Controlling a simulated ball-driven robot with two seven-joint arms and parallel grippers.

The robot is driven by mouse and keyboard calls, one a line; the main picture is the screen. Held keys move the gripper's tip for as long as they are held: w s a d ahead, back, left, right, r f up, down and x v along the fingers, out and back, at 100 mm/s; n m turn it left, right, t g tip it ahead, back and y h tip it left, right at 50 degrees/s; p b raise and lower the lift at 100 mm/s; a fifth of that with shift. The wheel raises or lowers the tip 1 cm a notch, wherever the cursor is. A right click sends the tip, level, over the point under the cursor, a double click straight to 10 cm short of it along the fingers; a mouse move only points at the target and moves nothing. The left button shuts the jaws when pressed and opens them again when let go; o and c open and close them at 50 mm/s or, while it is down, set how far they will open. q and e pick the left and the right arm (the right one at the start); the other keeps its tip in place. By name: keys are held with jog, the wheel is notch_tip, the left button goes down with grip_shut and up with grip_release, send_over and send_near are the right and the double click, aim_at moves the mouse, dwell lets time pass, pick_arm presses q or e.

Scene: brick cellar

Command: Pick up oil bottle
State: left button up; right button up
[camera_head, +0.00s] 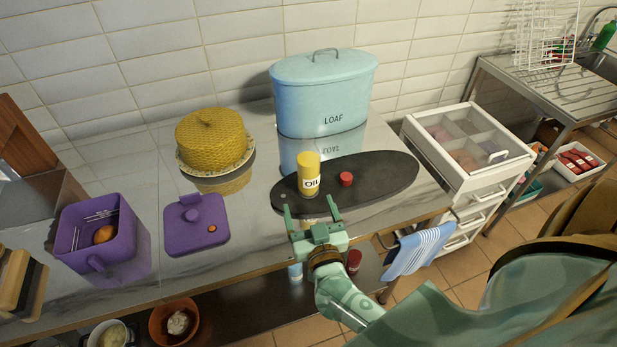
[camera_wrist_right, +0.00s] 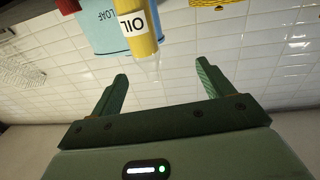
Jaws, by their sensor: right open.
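The oil bottle (camera_head: 309,175) is yellow with a white "OIL" label and stands upright on a dark oval board (camera_head: 380,171) on the counter. My right gripper (camera_head: 312,210) is open and empty, just in front of the bottle on the near side. In the right wrist view the bottle (camera_wrist_right: 137,30) shows upside down, beyond the open fingers of my right gripper (camera_wrist_right: 162,85) and apart from them. My left gripper is in neither view.
A small red cap (camera_head: 346,179) lies right of the bottle. A blue LOAF bin (camera_head: 322,95) stands behind. To the left are a yellow woven cover (camera_head: 211,138), a purple lid (camera_head: 196,226) and a purple container (camera_head: 126,262). A white drawer unit (camera_head: 455,165) stands right.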

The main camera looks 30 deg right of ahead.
aim_at(311, 176)
jog(key=shift+m+g+h, duration=0.5)
jog(key=shift+m+h, duration=0.2)
jog(key=shift+h, duration=0.1)
jog(key=x, duration=0.3)
jog(key=d+f+b+x, duration=0.1)
jog(key=x, duration=0.7)
jog(key=shift+s+d+f+b, duration=0.3)
jog(key=shift+s+d+b, duration=0.1)
jog(key=shift+s, duration=0.05)
jog(key=b+x, duration=0.2)
jog(key=x, duration=0.3)
jog(key=shift+w+d+f, duration=0.1)
jog(key=shift+w+f, duration=0.05)
jog(key=shift+w, duration=0.2)
jog(key=c, duration=1.3)
